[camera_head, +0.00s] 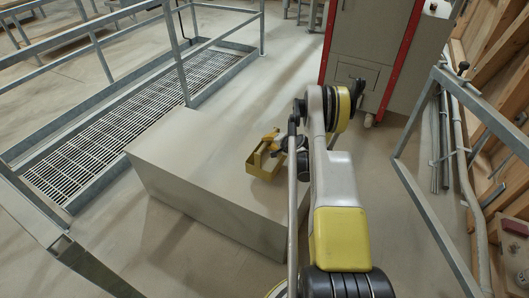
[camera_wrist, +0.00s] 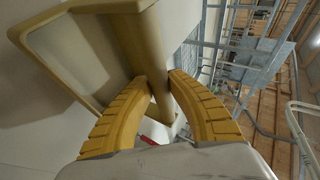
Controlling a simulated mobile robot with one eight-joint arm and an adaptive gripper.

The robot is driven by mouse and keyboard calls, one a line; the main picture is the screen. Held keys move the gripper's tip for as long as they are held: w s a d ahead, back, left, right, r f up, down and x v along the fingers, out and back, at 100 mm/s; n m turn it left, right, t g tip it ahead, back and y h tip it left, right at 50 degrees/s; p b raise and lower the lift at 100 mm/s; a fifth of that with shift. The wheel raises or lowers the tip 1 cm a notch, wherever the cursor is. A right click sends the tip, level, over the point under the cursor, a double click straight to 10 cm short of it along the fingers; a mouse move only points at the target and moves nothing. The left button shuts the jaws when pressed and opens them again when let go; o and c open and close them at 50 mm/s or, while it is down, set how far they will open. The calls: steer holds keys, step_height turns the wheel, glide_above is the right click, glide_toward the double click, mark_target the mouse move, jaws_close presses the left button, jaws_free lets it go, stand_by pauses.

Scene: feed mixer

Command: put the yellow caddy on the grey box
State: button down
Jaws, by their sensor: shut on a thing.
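The yellow caddy (camera_head: 260,163) shows in the head view over the top of the grey box (camera_head: 190,165), near the box's right part. I cannot tell whether it touches the top or hangs just above it. My gripper (camera_head: 281,147) is at the caddy's right side, partly hidden by my arm. In the wrist view the two yellow ribbed fingers of my gripper (camera_wrist: 160,78) are closed around the bar-like handle of the caddy (camera_wrist: 140,40). The caddy's open tray fills the upper left there and looks tilted in that view.
A metal grating with railings (camera_head: 110,130) lies left of the box. A grey cabinet with red edges (camera_head: 372,50) stands behind my arm. A grey metal frame (camera_head: 425,205) stands at the right, before a wooden wall. The left part of the box top is clear.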

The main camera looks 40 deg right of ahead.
steer(key=shift+w+a+f, duration=0.2)
steer(key=shift+w+f, duration=0.05)
steer(key=shift+w, duration=0.05)
steer(key=shift+f, duration=0.2)
steer(key=shift+w+f+b, duration=0.1)
steer(key=shift+f+b, duration=0.95)
steer(key=shift+f, duration=0.7)
steer(key=shift+f, duration=0.1)
steer(key=c, duration=1.4)
jaws_free()
steer(key=shift+o, duration=0.2)
